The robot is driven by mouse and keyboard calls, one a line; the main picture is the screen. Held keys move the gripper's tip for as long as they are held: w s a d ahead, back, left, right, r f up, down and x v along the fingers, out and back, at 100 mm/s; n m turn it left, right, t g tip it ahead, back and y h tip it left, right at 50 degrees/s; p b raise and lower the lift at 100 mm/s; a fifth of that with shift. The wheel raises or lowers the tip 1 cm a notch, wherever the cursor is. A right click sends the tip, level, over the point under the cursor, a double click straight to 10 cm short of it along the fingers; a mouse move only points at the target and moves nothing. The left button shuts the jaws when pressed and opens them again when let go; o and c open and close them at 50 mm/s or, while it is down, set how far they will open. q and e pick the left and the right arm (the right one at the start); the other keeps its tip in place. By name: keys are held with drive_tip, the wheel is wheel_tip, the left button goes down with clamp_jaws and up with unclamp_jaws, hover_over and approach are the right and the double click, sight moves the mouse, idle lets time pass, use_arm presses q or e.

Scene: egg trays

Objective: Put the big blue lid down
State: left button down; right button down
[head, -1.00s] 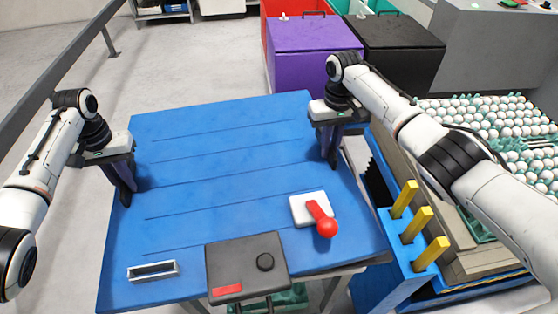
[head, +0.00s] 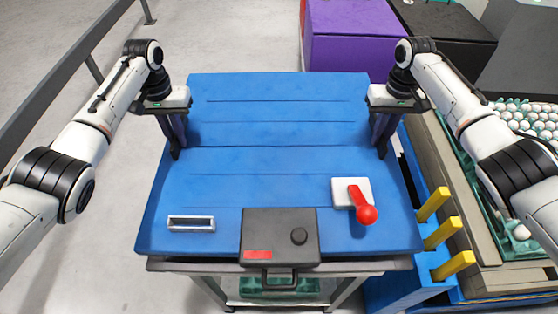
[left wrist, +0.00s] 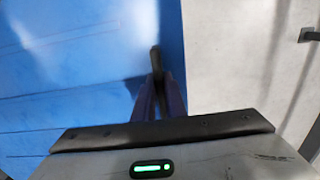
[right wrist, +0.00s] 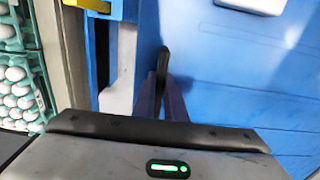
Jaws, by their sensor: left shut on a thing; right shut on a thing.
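The big blue lid (head: 278,180) is a wide, grooved panel filling the middle of the head view. My left gripper (head: 175,155) is shut on its left edge and my right gripper (head: 383,155) is shut on its right edge, at about the same depth. In the left wrist view the lid (left wrist: 60,80) lies left of the jaws (left wrist: 155,60), with grey floor to the right. In the right wrist view the lid (right wrist: 250,80) lies right of the jaws (right wrist: 164,60). I cannot tell whether its underside touches the stand below.
A red lever (head: 360,203) on a white plate, a slotted metal piece (head: 191,223) and a dark box (head: 279,240) show at the lid's near side. A blue rack with yellow pegs (head: 442,235) and egg trays (head: 520,120) stand close right. A purple box (head: 355,45) stands behind.

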sight(180, 148)
use_arm(q)
drive_tip(key=shift+w+a, duration=0.1)
use_arm(e)
drive_tip(key=shift+w+d, duration=0.1)
